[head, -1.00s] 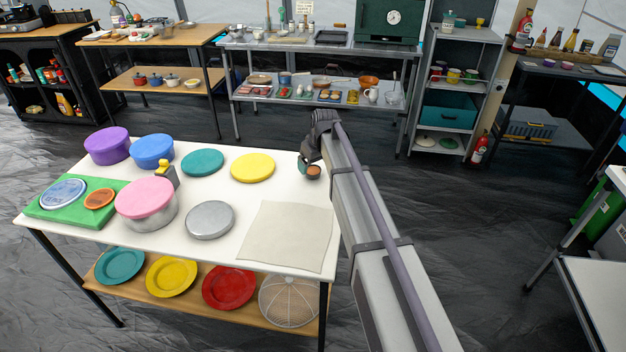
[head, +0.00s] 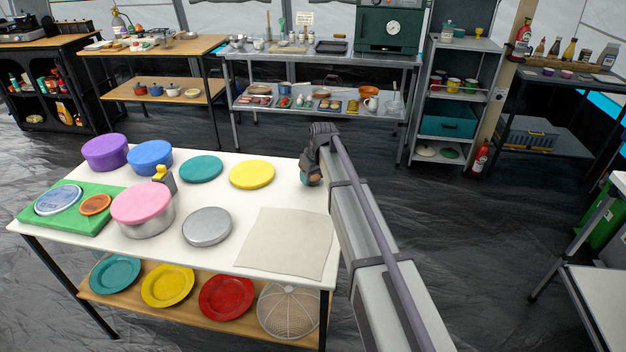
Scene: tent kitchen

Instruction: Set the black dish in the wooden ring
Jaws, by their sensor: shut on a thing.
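My gripper (head: 313,176) is at the right back corner of the white table, small and partly hidden behind my arm. It is shut on a small dark round thing with a brown patch, which I take to be the black dish; its outline is mostly hidden now. The wooden ring cannot be made out for certain. It may be hidden by my gripper and arm. I cannot tell whether the dish touches the table or anything under it.
The white table (head: 225,192) also bears a yellow disc (head: 251,174), a teal disc (head: 201,169), a grey round lid (head: 207,226), a pink-lidded tin (head: 142,207), purple and blue tubs, a green board (head: 100,220) and a pale cloth (head: 285,243). Bare tabletop lies between cloth and yellow disc.

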